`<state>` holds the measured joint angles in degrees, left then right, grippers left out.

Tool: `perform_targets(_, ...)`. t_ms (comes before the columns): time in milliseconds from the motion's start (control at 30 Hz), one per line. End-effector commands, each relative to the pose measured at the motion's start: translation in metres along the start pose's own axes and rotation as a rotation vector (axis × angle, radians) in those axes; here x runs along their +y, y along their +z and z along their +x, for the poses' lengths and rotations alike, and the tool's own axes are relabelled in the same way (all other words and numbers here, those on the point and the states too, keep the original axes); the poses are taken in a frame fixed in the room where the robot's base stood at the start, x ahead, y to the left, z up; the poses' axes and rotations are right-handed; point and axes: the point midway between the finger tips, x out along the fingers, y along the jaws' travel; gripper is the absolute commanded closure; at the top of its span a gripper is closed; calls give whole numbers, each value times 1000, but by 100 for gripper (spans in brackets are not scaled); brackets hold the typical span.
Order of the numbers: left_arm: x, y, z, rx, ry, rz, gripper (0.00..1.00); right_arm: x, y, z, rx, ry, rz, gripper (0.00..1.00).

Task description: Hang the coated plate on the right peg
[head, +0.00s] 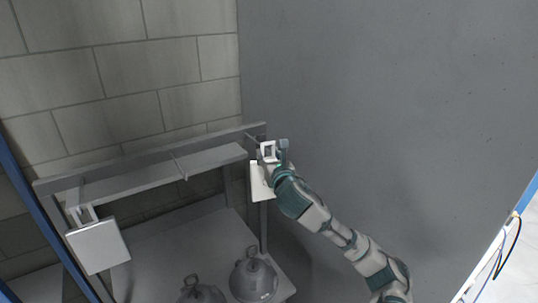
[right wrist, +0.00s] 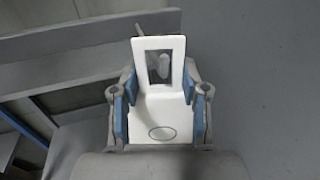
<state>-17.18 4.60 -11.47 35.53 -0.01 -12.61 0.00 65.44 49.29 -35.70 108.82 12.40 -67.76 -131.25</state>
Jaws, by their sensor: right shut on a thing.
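The coated plate (head: 260,181) is white, with a handle that has a rectangular opening. My right gripper (head: 272,158) is shut on it at the right end of the rack. In the right wrist view the plate (right wrist: 160,107) sits between the blue-padded fingers (right wrist: 159,95), with its handle upright. A pale rounded shape shows in the opening; I cannot tell whether the peg passes through it. The right peg (head: 251,137) juts from the rail towards the handle, its tip hidden in the head view. My left gripper is out of view.
The grey rack rail (head: 150,150) carries a middle peg (head: 179,166). Another white plate (head: 98,246) hangs at the left end. Metal domed hoods (head: 253,278) (head: 200,292) stand on the lower shelf (head: 180,250). A plain grey wall (head: 400,100) rises behind and right.

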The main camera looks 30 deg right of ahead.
Motion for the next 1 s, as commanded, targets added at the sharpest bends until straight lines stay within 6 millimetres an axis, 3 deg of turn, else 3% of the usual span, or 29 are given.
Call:
perform_targets(967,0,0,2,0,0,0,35,0,-15,0,-1,-1,0,100)
perform_targets(1000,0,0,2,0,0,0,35,0,-15,0,-1,-1,0,48)
